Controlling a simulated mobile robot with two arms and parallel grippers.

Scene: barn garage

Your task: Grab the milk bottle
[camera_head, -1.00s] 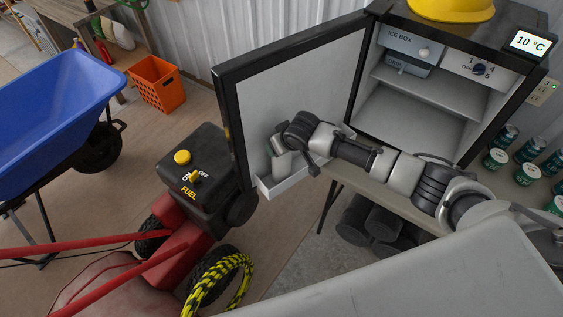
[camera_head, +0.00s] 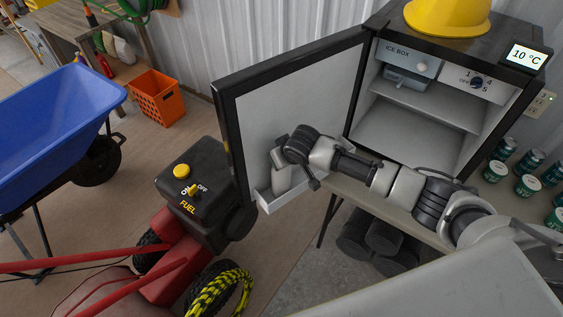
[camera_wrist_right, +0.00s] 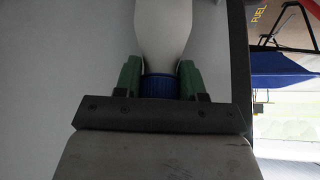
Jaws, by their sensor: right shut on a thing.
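The milk bottle (camera_wrist_right: 163,28) is white with a blue cap (camera_wrist_right: 160,86) and shows in the right wrist view. My right gripper (camera_wrist_right: 160,80) is shut on it at the cap and neck, with a green finger on each side. In the head view my right gripper (camera_head: 280,170) is at the inner side of the open fridge door (camera_head: 300,95), over the door's white bin (camera_head: 290,196). The bottle cannot be made out clearly there. My left gripper is not in view.
The fridge (camera_head: 415,135) stands open and empty on a table, with a yellow hard hat (camera_head: 447,15) on top. Green-labelled cans (camera_head: 527,186) stand to its right. A red machine with a black fuel tank (camera_head: 200,190) is close left of the door. A blue wheelbarrow (camera_head: 55,125) is farther left.

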